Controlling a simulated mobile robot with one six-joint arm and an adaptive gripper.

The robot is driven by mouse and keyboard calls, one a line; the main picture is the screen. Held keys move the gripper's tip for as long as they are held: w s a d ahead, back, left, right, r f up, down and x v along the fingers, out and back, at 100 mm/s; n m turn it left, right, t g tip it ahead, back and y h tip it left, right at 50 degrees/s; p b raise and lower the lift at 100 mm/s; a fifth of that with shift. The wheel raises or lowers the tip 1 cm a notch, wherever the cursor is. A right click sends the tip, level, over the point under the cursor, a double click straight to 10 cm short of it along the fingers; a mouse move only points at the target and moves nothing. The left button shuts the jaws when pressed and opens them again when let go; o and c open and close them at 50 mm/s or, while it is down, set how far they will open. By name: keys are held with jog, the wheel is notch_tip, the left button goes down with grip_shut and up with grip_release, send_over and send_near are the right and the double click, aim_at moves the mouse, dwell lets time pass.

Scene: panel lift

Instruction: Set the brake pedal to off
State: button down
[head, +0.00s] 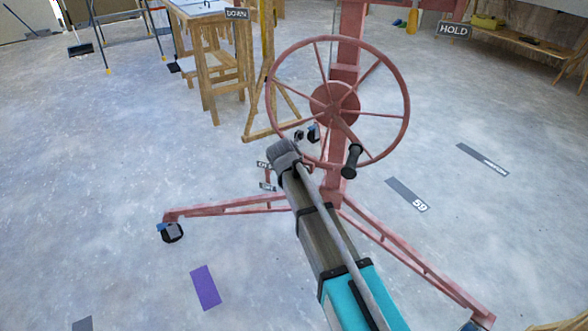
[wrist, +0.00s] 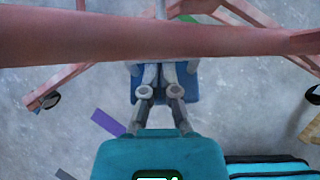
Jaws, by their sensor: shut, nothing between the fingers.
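The brake pedal (head: 268,175) seems to be the small reddish piece low on the red panel lift, left of its post, between two small signs (head: 268,187) too small to read surely. The end of my arm covers its right side in the head view. My gripper (wrist: 160,70) shows in the wrist view with its grey fingers shut and empty. In the head view my arm's grey end hides the fingers. It overlaps the area right of the pedal; I cannot tell if it touches. I cannot make out the pedal in the wrist view.
The lift's red handwheel (head: 408,115) and black handle (head: 352,160) stand right above my arm. Its legs (head: 235,206) spread left and right over the floor. A red beam (wrist: 70,38) crosses the wrist view. Wooden stands (head: 210,80) are behind; open floor lies left.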

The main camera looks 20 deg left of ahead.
jog(key=r+p, duration=0.2)
jog(key=r, duration=0.1)
jog(key=shift+s+d+r, duration=0.1)
jog(key=shift+s+r, duration=0.1)
notch_tip(320, 180, up, 6)
jog(key=s+p, duration=0.2)
jog(key=p, duration=0.4)
jog(key=shift+s+p, duration=0.2)
jog(key=shift+p, duration=0.15)
